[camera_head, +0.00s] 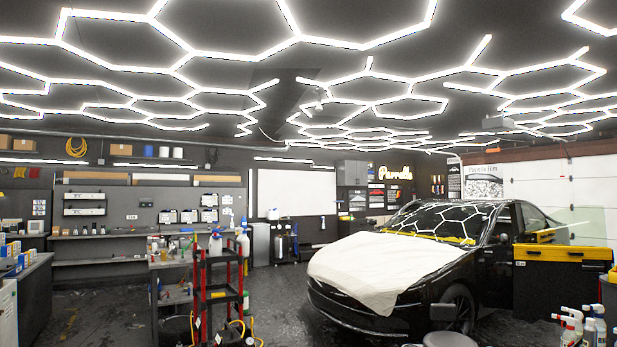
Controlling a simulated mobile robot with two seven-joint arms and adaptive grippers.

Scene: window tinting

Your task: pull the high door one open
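A grey wall cabinet (354,173) hangs high on the back wall, right of the white board. Its doors look shut, but it is small and far off. I cannot tell whether it bears the door the task names. No other high door shows clearly. Neither of my grippers is in the head view.
A black car (430,262) with a white cover (375,268) on its hood stands at the right. A red and black cart (219,292) with bottles stands left of centre, beside a workbench (170,300). Dark floor (280,305) lies open between cart and car.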

